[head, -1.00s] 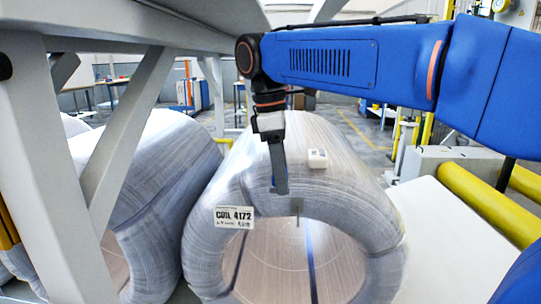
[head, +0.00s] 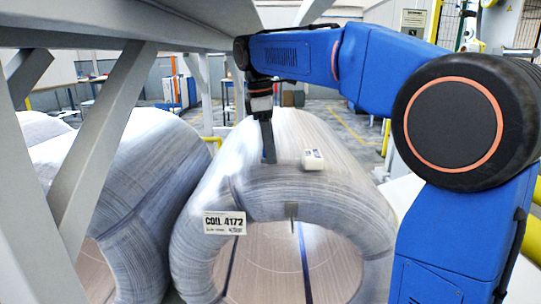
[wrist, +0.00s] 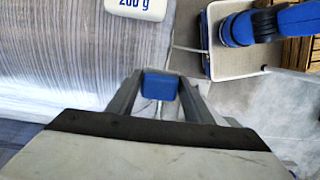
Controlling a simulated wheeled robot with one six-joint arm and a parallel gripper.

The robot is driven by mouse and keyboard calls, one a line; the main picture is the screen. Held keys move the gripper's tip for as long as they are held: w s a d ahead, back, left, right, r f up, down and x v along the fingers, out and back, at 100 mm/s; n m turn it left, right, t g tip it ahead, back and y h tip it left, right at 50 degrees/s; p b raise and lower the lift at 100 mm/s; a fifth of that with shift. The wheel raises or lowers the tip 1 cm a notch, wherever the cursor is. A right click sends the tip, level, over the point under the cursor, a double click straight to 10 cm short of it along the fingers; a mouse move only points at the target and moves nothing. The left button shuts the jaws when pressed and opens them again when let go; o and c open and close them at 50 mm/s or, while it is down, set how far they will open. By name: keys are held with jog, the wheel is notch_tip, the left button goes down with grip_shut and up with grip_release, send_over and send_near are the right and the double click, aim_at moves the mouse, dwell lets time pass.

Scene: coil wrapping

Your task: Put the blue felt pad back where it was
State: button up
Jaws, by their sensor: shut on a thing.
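The blue felt pad (wrist: 160,84) is between the fingertips of my gripper (wrist: 160,90) in the wrist view. My gripper is shut on it. In the head view my gripper (head: 268,158) points down in front of the upper face of the wrapped coil labelled COIL 4172 (head: 340,195), left of a small white block (head: 313,160). The pad is hard to make out there. In the wrist view the block (wrist: 135,8) reads 200 g and lies on the coil (wrist: 60,60). I cannot tell how high the pad is above the coil.
A second wrapped coil (head: 150,190) stands at the left. A grey slanted frame post (head: 105,140) and overhead beam (head: 150,20) are close on the left and above. A small grey clip (head: 291,210) sits at the coil's front rim, near the white label (head: 224,222).

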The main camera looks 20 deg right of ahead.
aim_at(273, 166)
jog(key=w, duration=0.2)
jog(key=w+d, duration=0.1)
jog(key=w, duration=0.1)
jog(key=shift+d, duration=0.15)
jog(key=shift+f, duration=1.8)
jog(key=o, duration=1)
jog(key=shift+f, duration=0.1)
